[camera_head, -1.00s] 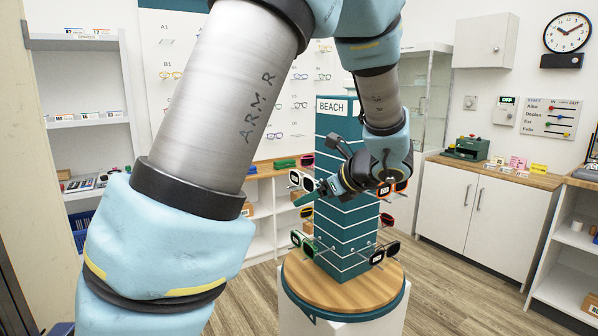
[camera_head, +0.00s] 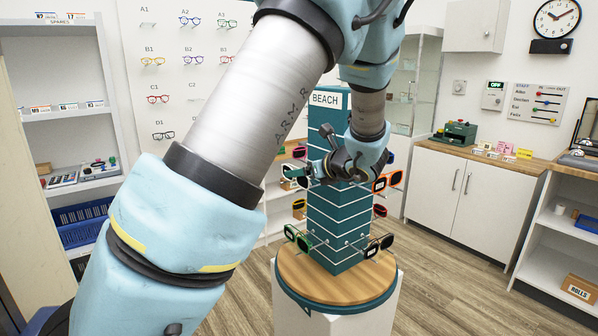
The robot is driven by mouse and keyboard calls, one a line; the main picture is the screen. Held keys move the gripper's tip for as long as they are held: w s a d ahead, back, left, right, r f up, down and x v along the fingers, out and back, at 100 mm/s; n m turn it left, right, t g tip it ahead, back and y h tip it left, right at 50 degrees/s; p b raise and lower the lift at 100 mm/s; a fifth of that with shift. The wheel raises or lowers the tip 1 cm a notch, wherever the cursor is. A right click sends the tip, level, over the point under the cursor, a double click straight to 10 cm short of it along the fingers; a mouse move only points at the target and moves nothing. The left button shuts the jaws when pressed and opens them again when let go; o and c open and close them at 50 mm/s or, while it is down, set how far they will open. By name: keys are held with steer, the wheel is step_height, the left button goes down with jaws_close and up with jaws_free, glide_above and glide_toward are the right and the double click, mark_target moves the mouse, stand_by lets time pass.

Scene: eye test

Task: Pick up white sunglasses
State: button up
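A pale, seemingly white pair of sunglasses (camera_head: 293,171) hangs on the left side of the teal BEACH display tower (camera_head: 326,218), in the second row down. It is small and partly covered, so its frame colour is not fully clear. My gripper (camera_head: 309,172) is dark and points left at the tower's front, with its tips close beside this pair. I cannot tell whether they touch it. The fingers are too small and overlapped to show whether they are open or shut.
Pink-red (camera_head: 300,152), yellow-orange (camera_head: 299,208) and green (camera_head: 299,239) sunglasses hang on the tower's left. Orange (camera_head: 388,181), red (camera_head: 380,210) and black (camera_head: 379,244) pairs hang on its right. The tower stands on a round wooden top (camera_head: 300,278). The floor (camera_head: 460,285) to the right is clear.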

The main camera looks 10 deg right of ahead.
steer(key=shift+x, duration=1.2)
jaws_close()
